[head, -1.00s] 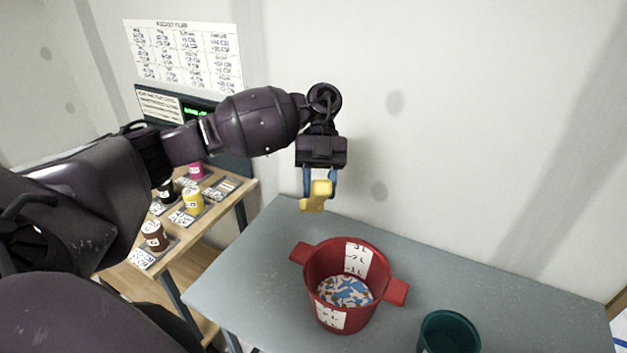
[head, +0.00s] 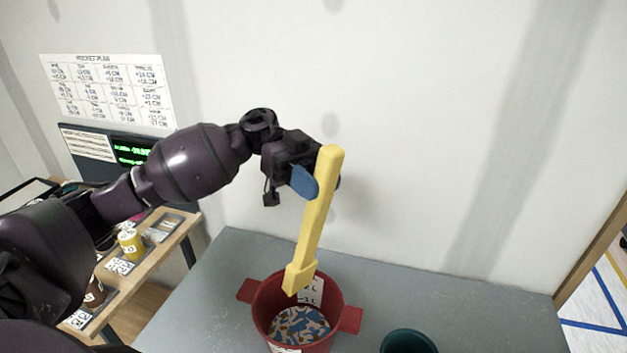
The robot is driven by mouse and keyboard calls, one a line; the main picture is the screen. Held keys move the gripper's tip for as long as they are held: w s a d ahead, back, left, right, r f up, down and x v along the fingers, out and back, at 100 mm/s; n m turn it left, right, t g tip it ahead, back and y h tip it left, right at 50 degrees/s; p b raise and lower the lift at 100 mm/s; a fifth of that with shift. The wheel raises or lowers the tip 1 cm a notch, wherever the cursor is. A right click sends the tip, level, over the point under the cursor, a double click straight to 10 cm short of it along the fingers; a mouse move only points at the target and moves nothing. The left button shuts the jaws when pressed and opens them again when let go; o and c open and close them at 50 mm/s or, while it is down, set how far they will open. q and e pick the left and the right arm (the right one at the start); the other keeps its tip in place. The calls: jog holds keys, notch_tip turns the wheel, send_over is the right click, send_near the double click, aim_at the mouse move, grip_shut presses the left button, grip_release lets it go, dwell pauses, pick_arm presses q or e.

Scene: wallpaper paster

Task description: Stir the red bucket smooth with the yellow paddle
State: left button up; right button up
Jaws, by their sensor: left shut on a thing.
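The red bucket (head: 262,310) stands on the grey table and has a handle on each side and white labels with marks. Inside it is a patchy blue, white and orange-brown mix (head: 298,325). My left gripper (head: 316,180) is shut on the yellow paddle (head: 316,220) near its upper end. The paddle hangs down, slightly tilted, with its wider lower end in front of the bucket's back rim in the picture. I cannot tell whether that end is above the rim or inside it. My right gripper is not in view.
A dark teal bucket (head: 408,341) stands to the right of the red one, cut off by the bottom edge. The grey table (head: 460,300) is bare to the right. A wooden shelf table (head: 150,262) with small pots is at the left. A wall is behind.

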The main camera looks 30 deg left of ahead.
aim_at(314, 266)
pick_arm(q)
notch_tip(314, 266, down, 18)
jog(key=b, duration=0.8)
jog(key=shift+s+a+f+b, duration=0.15)
jog(key=shift+f+b, duration=0.1)
jog(key=shift+f, duration=0.4)
jog(key=shift+w+a+f+b, duration=0.15)
jog(key=shift+f+b, duration=0.1)
jog(key=shift+f, duration=0.4)
jog(key=shift+s, duration=0.1)
